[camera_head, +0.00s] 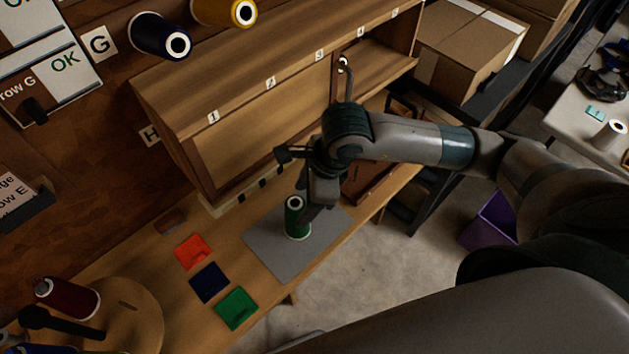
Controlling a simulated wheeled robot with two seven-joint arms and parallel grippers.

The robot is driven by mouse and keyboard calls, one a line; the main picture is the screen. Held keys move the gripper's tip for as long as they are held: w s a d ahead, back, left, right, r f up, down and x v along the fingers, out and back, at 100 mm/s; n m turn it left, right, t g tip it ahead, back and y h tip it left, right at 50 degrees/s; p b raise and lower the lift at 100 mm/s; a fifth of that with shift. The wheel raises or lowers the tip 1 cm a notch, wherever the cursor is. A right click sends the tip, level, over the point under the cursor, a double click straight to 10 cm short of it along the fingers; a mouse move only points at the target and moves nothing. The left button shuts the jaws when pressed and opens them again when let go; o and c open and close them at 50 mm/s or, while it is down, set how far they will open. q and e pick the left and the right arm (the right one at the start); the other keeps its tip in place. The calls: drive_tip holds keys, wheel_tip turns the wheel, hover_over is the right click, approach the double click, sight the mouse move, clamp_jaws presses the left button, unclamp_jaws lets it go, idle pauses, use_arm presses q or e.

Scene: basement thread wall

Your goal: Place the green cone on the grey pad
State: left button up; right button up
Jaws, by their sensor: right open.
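The green cone (292,222) stands upright on the grey pad (272,248), on the wooden bench. Its white top ring faces up. My right gripper (306,208) is open, with its fingers right at the cone's upper right side. The wrist and fingers hide part of the cone and the pad's back part. I cannot tell whether a finger touches the cone. My left gripper is out of the picture.
Orange (193,251), dark blue (209,282) and green (236,308) squares lie left of the pad. A wooden cabinet (240,128) with numbered labels stands behind. A round wooden stand (135,310) holds a dark red spool (68,298). A purple bin (488,222) is on the floor.

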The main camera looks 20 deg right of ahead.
use_arm(q)
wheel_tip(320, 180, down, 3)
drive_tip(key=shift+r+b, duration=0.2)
drive_tip(key=shift+b, duration=0.85)
use_arm(e)
drive_tip(key=v, duration=0.9)
